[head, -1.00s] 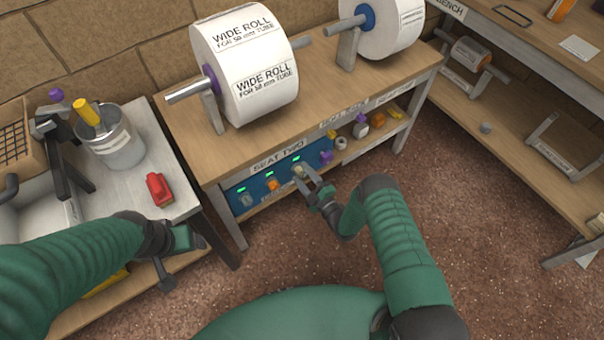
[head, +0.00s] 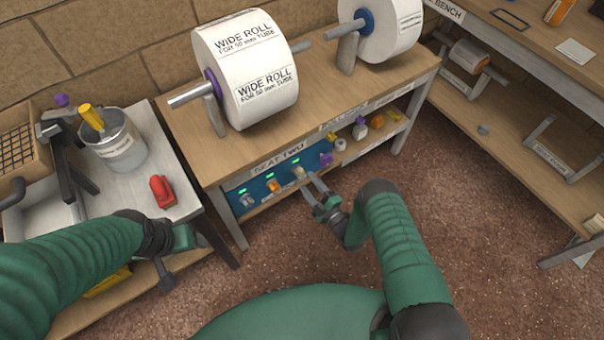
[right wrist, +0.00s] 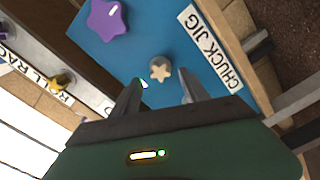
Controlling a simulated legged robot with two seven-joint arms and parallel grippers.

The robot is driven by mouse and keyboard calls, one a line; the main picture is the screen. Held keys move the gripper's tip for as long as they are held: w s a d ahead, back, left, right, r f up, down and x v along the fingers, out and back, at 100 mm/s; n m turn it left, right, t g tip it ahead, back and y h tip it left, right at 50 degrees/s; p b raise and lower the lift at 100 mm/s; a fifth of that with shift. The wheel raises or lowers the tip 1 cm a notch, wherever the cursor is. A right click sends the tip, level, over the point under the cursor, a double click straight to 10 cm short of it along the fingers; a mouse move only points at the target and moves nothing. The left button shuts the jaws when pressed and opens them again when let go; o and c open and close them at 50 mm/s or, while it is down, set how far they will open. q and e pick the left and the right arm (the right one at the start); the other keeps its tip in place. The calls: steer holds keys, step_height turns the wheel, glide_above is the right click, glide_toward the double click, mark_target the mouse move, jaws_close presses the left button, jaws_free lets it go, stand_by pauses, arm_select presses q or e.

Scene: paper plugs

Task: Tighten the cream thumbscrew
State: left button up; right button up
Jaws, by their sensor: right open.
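The cream thumbscrew (head: 298,172) sits on the blue panel (head: 260,190) under the bench top. In the right wrist view the thumbscrew (right wrist: 160,70) is star-shaped, on a grey round base. My right gripper (head: 311,184) is open and empty, just in front of the thumbscrew and apart from it. In the right wrist view the thumbscrew shows beyond and between the fingertips (right wrist: 160,90). My left gripper (head: 175,262) hangs by the left table's edge; its jaws are unclear.
An orange knob (head: 273,186), a grey knob (head: 246,201) and a purple star knob (right wrist: 107,19) flank the thumbscrew. A "CHUCK JIG" label (right wrist: 211,50) is beside it. Large paper rolls (head: 245,70) stand on the bench. Carpet in front is clear.

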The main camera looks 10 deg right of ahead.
mark_target(302, 175)
steer(key=n+p, duration=0.1)
steer(key=n, duration=0.2)
steer(key=shift+s+a+r, duration=0.1)
steer(key=shift+a, duration=0.05)
steer(key=n, duration=0.3)
steer(key=shift+n, duration=0.3)
steer(key=n, duration=0.4)
steer(key=shift+n, duration=0.7)
steer(key=shift+d, duration=0.2)
steer(key=shift+b+x, duration=0.8)
steer(key=shift+x, duration=1.25)
